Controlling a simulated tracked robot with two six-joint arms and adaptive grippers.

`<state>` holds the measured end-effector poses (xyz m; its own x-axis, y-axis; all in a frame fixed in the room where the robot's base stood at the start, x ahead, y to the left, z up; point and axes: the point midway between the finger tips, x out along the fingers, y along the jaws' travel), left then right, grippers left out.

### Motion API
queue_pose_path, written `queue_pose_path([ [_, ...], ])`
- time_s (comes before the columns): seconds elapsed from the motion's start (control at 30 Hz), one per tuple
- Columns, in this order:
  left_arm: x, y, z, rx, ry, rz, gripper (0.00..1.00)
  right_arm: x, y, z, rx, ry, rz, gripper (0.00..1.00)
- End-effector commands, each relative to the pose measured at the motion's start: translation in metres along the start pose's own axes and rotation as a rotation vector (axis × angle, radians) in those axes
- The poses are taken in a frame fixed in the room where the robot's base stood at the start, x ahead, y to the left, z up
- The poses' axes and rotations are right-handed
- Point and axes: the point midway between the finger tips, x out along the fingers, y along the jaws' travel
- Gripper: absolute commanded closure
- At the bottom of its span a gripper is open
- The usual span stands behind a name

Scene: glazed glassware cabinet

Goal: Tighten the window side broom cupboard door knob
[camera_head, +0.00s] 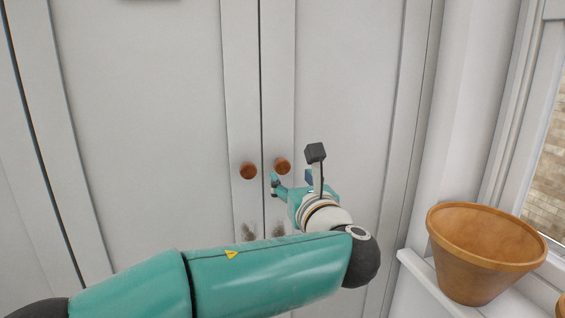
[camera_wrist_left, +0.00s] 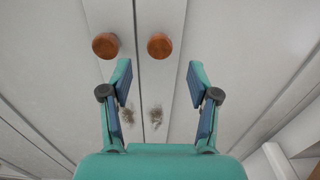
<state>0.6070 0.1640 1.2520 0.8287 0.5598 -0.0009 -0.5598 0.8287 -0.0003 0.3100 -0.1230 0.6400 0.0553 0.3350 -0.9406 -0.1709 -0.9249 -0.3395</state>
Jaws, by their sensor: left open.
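The window side door knob (camera_head: 283,165) is a round orange-brown wooden knob on the right-hand white cupboard door, just right of the seam. It also shows in the left wrist view (camera_wrist_left: 159,46), ahead of the fingers and between their lines. A matching knob (camera_head: 248,171) sits on the left door; in the wrist view this other knob (camera_wrist_left: 105,45) lies outside the left finger. My left gripper (camera_head: 291,182) is open and empty, just below and in front of the window side knob. Its teal fingers with blue pads (camera_wrist_left: 160,70) appear apart from the knob. My right gripper is out of view.
Both doors appear closed. Dark smudges (camera_head: 278,229) mark them below the knobs. An orange-brown flared pot (camera_head: 487,250) stands on a white ledge at the right by the window. My left forearm crosses the lower part of the head view.

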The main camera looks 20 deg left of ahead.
Motion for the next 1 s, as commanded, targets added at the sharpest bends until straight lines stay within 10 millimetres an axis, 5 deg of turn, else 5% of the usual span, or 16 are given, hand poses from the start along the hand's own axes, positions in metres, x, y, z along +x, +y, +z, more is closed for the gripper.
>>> queue_pose_path([
  [0.2,0.047,0.000,0.002,0.001,0.001,0.003,0.39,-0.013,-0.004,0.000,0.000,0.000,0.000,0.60],
  [0.4,0.072,0.000,0.001,0.001,0.000,0.002,0.39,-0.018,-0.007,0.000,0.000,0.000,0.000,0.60],
  [0.83,0.082,0.000,0.000,0.001,0.000,-0.001,0.39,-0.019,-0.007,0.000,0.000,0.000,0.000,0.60],
  [1.0,0.082,0.000,0.000,0.001,0.000,-0.001,0.66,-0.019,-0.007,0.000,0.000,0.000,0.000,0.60],
])
